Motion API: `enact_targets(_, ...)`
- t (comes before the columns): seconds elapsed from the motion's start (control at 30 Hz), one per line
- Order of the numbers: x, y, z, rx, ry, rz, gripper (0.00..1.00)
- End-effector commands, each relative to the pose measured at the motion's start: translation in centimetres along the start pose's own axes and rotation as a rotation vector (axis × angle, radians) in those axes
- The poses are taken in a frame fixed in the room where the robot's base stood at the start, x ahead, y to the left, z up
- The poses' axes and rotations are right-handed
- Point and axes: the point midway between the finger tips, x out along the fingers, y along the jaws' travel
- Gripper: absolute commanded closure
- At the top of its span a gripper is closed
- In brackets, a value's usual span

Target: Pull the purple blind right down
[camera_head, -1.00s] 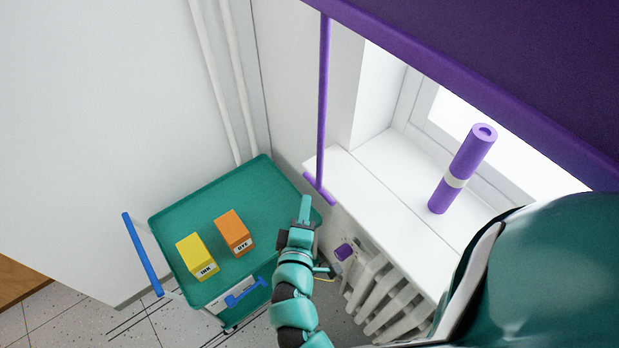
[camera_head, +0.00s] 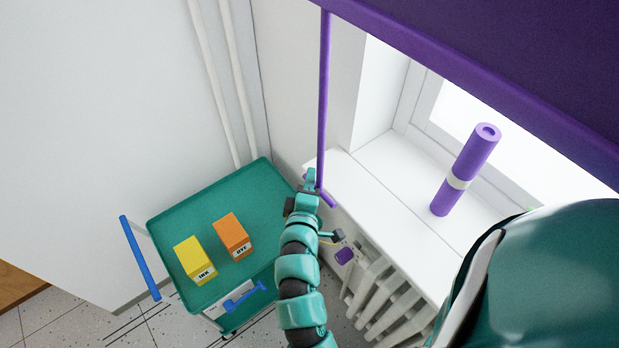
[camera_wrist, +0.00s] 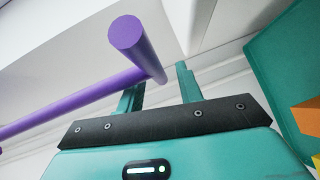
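The purple blind (camera_head: 480,60) covers the upper right of the head view, its lower edge slanting above the window sill. A purple pull rod (camera_head: 323,100) hangs from it and ends in a short crossbar (camera_head: 328,198) by the sill's near corner. My gripper (camera_head: 311,180) is at this crossbar and hides part of it. In the wrist view, my gripper's (camera_wrist: 158,85) fingers are open. The crossbar (camera_wrist: 143,48) shows with one end towards the camera and its far end in line with the gap between the fingers. The rod (camera_wrist: 70,102) passes beyond the left finger.
A purple roll (camera_head: 466,170) with a pale band stands on the white sill (camera_head: 390,180). A radiator (camera_head: 380,295) with a purple knob (camera_head: 344,255) is below. A teal trolley (camera_head: 180,215) at left carries a yellow box (camera_head: 194,260) and an orange box (camera_head: 232,236).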

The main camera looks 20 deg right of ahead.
Motion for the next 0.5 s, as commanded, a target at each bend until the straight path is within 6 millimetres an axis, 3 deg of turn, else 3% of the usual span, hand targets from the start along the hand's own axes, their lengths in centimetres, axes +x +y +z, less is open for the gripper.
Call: enact_targets(0.5,1.5,0.0,0.0,0.001,0.001,0.000,0.64)
